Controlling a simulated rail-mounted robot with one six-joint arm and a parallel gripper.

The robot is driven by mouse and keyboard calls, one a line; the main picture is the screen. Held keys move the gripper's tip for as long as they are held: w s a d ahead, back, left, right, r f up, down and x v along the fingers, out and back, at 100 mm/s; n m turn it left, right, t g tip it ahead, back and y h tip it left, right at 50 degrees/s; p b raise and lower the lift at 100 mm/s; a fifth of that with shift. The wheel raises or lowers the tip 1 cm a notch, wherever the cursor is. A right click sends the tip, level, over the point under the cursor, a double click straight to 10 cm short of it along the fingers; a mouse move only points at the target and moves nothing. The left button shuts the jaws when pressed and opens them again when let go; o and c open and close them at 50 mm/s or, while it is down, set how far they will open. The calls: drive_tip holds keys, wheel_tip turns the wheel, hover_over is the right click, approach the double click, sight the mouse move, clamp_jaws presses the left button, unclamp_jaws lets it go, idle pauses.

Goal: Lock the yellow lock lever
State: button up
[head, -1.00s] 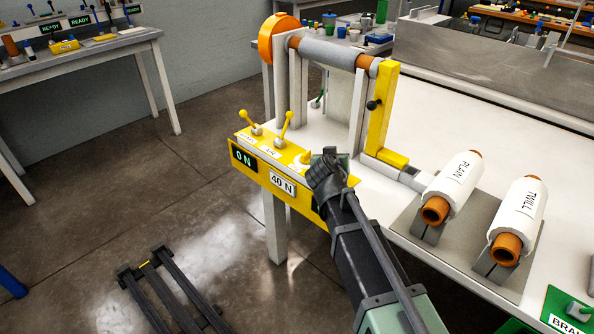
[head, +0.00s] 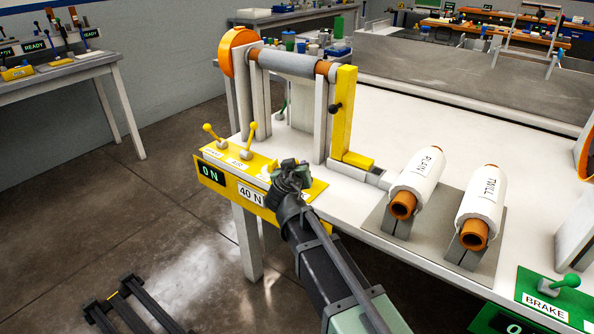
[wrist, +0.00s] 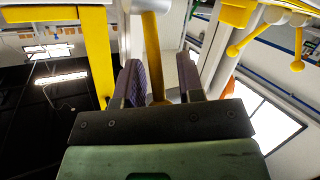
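The yellow console (head: 211,188) sits at the near left corner of the white bench. My gripper (head: 290,172) is over its right part and hides most of the third lever there. In the wrist view, which looks upside down, a yellow lever stem (wrist: 152,45), seemingly the lock lever, hangs from a pale base between the two fingers of my gripper (wrist: 160,75). The fingers are apart, with a clear gap on the stem's right; I cannot tell whether the left finger touches it.
Behind the console stands a roller (head: 290,63) on white posts. A yellow post (head: 345,115) with a black knob rises just right of my gripper. Rolls marked PLAIN (head: 420,178) and TWILL (head: 482,203) lie to the right. The display reads 0 N (head: 209,173).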

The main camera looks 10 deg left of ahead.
drive_tip(key=shift+s, duration=0.1)
drive_tip(key=p+v, duration=0.2)
drive_tip(key=v, duration=0.8)
drive_tip(key=shift+s+a+r+p, duration=0.1)
drive_tip(key=shift+s+p, duration=0.25)
drive_tip(key=shift+s, duration=0.05)
